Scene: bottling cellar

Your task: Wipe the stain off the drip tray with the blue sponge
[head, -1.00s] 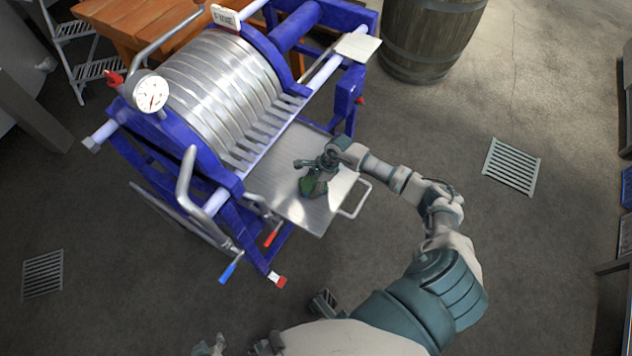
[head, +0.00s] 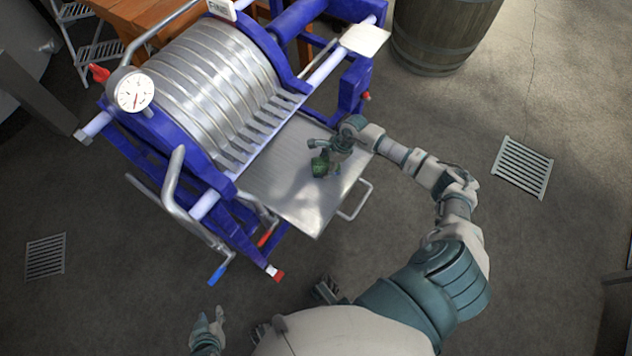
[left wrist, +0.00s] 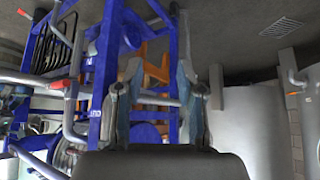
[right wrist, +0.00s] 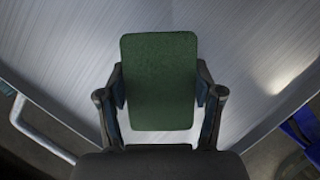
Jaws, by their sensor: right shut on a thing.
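The metal drip tray (head: 285,195) sticks out from the front of the blue-framed filter press. My right gripper (head: 325,155) is over the tray's right half, shut on a sponge (head: 320,168). The sponge looks green, not blue, and fills the space between the fingers (right wrist: 160,105) in the right wrist view (right wrist: 160,75). I cannot tell whether it touches the tray. I make out no stain on the visible tray surface. My left gripper (head: 208,325) is low at the left, away from the tray; its fingers stand apart and empty in the left wrist view (left wrist: 158,80).
The press (head: 215,85) with its round gauge (head: 133,91) stands behind the tray. A handle (head: 357,200) juts from the tray's front right edge. A barrel (head: 435,35) stands back right.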

